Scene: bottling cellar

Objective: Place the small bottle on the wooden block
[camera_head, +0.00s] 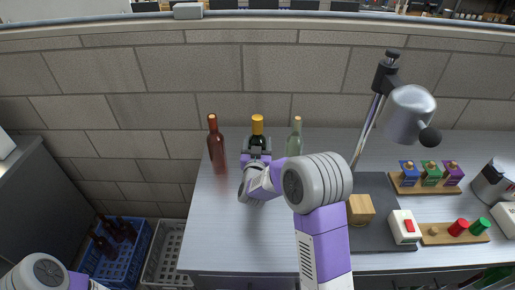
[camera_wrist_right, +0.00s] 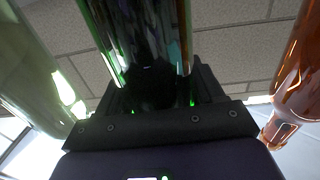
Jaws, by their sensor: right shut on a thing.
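Three bottles stand in a row at the back of the table: a red-brown bottle (camera_head: 217,148) at the left, a dark green bottle with a gold top (camera_head: 258,132) in the middle, and a pale green bottle (camera_head: 295,140) at the right. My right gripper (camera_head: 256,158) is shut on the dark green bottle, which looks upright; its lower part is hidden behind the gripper. In the right wrist view the dark green glass (camera_wrist_right: 140,35) fills the space between the fingers. The wooden block (camera_head: 360,209) sits right of my right forearm, on a dark mat. My left gripper is out of frame.
The table's left front is clear. Blue (camera_head: 125,255) and white crates (camera_head: 168,260) are on the floor.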

